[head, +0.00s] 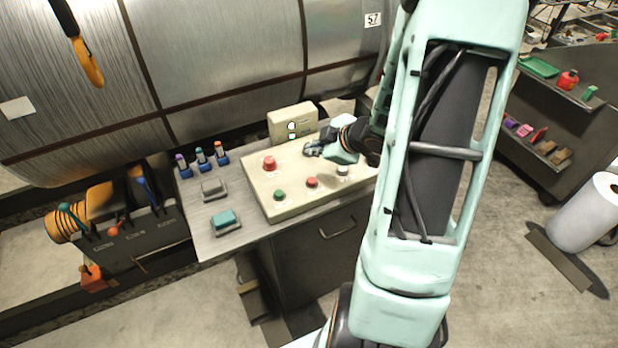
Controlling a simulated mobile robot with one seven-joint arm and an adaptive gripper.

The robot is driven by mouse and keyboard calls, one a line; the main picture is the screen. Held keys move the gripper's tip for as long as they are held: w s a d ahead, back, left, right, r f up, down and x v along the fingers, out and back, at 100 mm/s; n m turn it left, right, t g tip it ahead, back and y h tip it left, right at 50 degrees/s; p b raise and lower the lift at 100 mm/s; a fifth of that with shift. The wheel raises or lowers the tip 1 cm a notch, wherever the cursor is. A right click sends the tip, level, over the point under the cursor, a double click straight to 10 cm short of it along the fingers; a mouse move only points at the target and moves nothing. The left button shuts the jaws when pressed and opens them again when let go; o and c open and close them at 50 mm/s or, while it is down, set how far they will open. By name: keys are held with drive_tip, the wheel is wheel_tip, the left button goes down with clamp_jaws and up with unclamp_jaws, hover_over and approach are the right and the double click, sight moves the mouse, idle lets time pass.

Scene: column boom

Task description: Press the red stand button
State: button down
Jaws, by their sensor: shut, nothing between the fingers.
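A cream control panel (292,211) lies on the grey table. A larger red button (269,163) stands at its back left. A smaller red button (312,182) is in the front row, between a green button (280,195) on the left and a pale button (342,171) on the right. I see no readable label telling which red one is the stand button. My gripper (309,150) is shut and empty, over the back part of the panel, right of the larger red button and behind the smaller one. Its height above the panel is hard to tell.
A cream box (291,123) with lights stands behind the panel. A grey block (213,188), a teal block (224,220) and several small coloured-top items sit at the table's left. A lever console (135,238) is further left.

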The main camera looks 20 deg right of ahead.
sight(313, 181)
drive_tip(key=shift+a, duration=0.1)
idle(0.3)
wheel_tip(313, 181, down, 9)
drive_tip(key=b, duration=0.7)
drive_tip(key=shift+b, duration=0.35)
idle(0.9)
drive_tip(key=shift+f+b, duration=0.3)
drive_tip(key=shift+f, duration=0.05)
drive_tip(key=shift+f+b, duration=0.45)
drive_tip(key=shift+f, duration=0.05)
idle(0.6)
idle(0.4)
drive_tip(key=shift+r+p, duration=0.95)
drive_tip(key=shift+p, duration=0.05)
drive_tip(key=shift+r, duration=0.1)
